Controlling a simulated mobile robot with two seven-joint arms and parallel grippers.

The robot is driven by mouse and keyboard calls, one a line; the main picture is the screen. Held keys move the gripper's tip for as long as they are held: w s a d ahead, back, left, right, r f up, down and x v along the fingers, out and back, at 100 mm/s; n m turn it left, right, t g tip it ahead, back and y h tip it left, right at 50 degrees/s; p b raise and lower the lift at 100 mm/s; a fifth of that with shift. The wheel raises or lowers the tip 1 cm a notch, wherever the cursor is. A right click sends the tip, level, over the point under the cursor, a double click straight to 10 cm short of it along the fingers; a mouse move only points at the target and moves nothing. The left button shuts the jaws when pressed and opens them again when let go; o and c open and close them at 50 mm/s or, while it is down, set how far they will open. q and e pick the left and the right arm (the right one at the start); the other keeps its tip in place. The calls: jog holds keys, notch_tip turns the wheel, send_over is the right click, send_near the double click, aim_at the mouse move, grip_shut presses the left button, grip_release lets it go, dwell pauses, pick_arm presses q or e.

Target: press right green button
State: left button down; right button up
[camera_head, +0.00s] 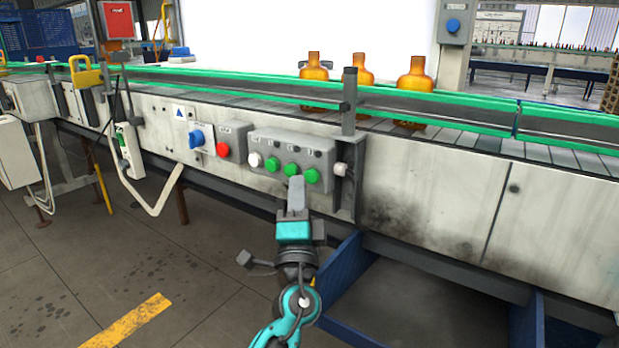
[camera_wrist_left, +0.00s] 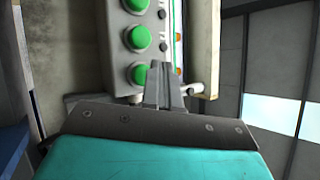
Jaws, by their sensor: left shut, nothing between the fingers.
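A grey control box (camera_head: 262,143) on the conveyor's side carries a white button and a row of three green buttons. The right green button (camera_head: 311,175) is the last in the row; I take it to be the lowest green button (camera_wrist_left: 138,73) in the left wrist view. My left gripper (camera_head: 296,182) is shut and empty, its fingertips in front of the box, just below the middle and right green buttons in the head view. In the left wrist view its fingertips (camera_wrist_left: 163,72) overlap the edge of the lowest green button. I cannot tell whether they touch it. My right gripper is not in view.
Amber bottles (camera_head: 412,82) stand on the conveyor. A blue frame (camera_head: 345,285) stands below, right of my arm.

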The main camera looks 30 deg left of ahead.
pick_arm(q)
jog(key=shift+w, duration=0.1)
jog(key=shift+w+b, duration=0.35)
jog(key=shift+b, duration=0.1)
jog(key=shift+w+d+b, duration=0.1)
jog(key=shift+w+b, duration=0.2)
jog(key=shift+w, duration=0.15)
dwell(0.7)
jog(key=shift+s, duration=0.9)
